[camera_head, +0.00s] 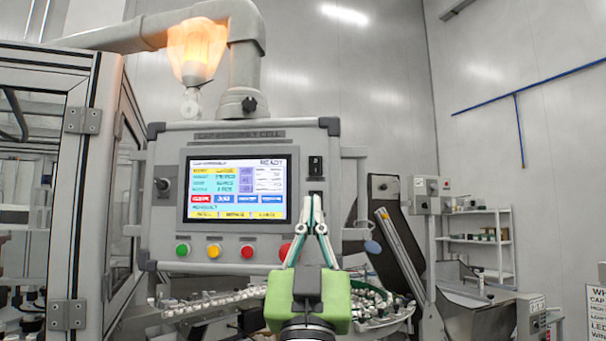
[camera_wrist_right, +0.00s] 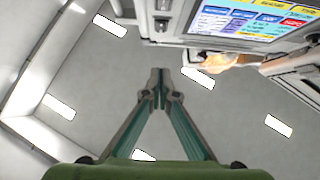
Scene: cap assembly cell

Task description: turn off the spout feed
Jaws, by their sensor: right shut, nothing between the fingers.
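The control panel (camera_head: 165,135) faces me with a lit touch screen (camera_head: 237,189). A black rocker switch (camera_head: 316,166) sits right of the screen. A second dark switch lies just below it, largely hidden behind my fingertips. No label naming the spout feed is legible. My right gripper (camera_head: 314,199) is shut and empty, pointing up in front of the panel's right part. I cannot tell whether its tips touch the panel. In the right wrist view the closed fingertips (camera_wrist_right: 160,75) are below the panel's screen (camera_wrist_right: 250,18). My left gripper is not in view.
Green (camera_head: 182,250), yellow (camera_head: 214,251) and red (camera_head: 247,251) buttons line the panel's lower edge. A larger red button (camera_head: 285,250) is partly behind my right gripper. A cap track (camera_head: 220,302) runs below. A framed enclosure (camera_head: 82,200) stands left, and a chute (camera_head: 400,255) right.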

